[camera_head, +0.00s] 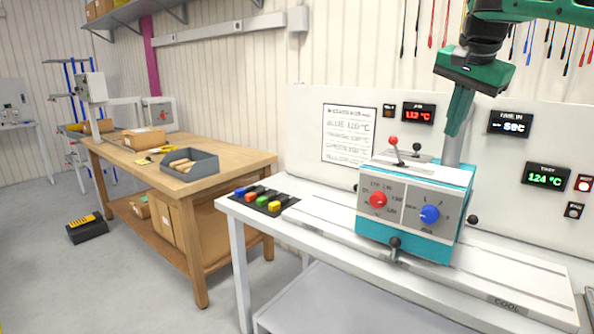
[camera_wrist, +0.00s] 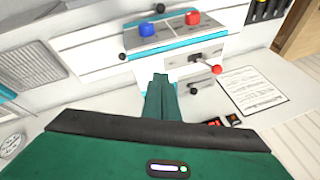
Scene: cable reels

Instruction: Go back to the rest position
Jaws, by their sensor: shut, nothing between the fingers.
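My gripper (camera_head: 460,112) is green and points down, behind and above the white and teal machine (camera_head: 408,213) on the white bench. Its fingers are together and hold nothing. In the wrist view the gripper (camera_wrist: 160,80) shows its closed fingertips over the back edge of the machine (camera_wrist: 178,32). The machine has a red knob (camera_head: 378,199) and a blue knob (camera_head: 429,214) on its front. A red-tipped lever (camera_head: 393,142) stands on its top, left of my fingers. I cannot tell whether my fingertips touch anything.
A back panel (camera_head: 300,120) with displays and a printed sheet (camera_head: 349,134) stands behind the bench (camera_head: 300,215). Colored blocks (camera_head: 262,199) lie in a dark tray at the bench's left. A wooden table (camera_head: 240,160) with a grey bin (camera_head: 190,165) stands further left. Cables hang at upper right.

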